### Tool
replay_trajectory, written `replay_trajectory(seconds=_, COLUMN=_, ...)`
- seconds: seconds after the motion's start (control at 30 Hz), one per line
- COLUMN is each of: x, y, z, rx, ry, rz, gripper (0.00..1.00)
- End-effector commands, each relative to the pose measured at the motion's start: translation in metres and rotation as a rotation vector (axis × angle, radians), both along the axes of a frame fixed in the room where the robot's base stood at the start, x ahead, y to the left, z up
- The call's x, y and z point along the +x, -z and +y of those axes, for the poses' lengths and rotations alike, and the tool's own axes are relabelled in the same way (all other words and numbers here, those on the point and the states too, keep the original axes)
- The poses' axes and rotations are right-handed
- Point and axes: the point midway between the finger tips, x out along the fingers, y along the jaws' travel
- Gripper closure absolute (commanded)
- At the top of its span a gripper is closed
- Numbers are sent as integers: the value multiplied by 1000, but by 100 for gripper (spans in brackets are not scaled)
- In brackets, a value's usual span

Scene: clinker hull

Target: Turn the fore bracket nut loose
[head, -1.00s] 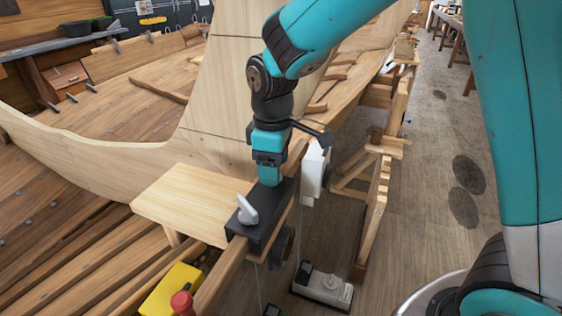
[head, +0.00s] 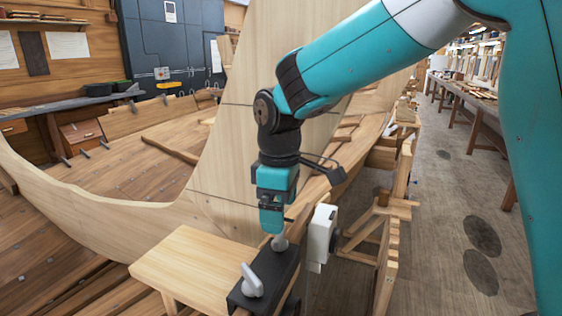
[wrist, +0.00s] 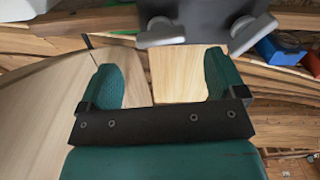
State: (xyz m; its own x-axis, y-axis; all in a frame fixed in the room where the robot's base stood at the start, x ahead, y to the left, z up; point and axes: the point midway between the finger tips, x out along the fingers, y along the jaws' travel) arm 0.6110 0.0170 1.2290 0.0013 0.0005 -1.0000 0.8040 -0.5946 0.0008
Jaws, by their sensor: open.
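A black bracket (head: 270,280) sits on the wooden rail, with two grey lever-shaped nuts on its top. The near nut (head: 251,281) stands clear with its lever tilted up to the left. The far nut (head: 280,243) shows just below my gripper (head: 272,231), which points down over the bracket's far end. In the wrist view the nuts show as a left one (wrist: 160,35) and a right one (wrist: 252,33), under the dark bracket body (wrist: 205,12). My green fingers (wrist: 160,72) are apart with nothing between them. I cannot tell which nut is the fore one.
A pale wooden board (head: 190,262) lies left of the bracket. A white box (head: 322,237) is close on the right. The tall planked hull post (head: 240,150) rises behind my gripper. Blue and red objects (wrist: 278,52) lie at the wrist view's right.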

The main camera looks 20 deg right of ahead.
Motion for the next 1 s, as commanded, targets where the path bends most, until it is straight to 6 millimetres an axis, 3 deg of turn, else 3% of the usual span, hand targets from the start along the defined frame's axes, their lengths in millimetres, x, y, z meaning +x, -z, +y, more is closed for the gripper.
replay_trajectory(seconds=0.3, x=1, y=-80, z=0, rx=2, ry=0, rz=-5, gripper=11)
replay_trajectory(seconds=0.5, x=0, y=-110, z=0, rx=0, ry=0, rz=-3, gripper=11)
replay_trajectory(seconds=0.9, x=0, y=-120, z=0, rx=0, ry=0, rz=0, gripper=11)
replay_trajectory(seconds=1.0, x=-2, y=-118, z=0, rx=2, ry=2, rz=-1, gripper=31)
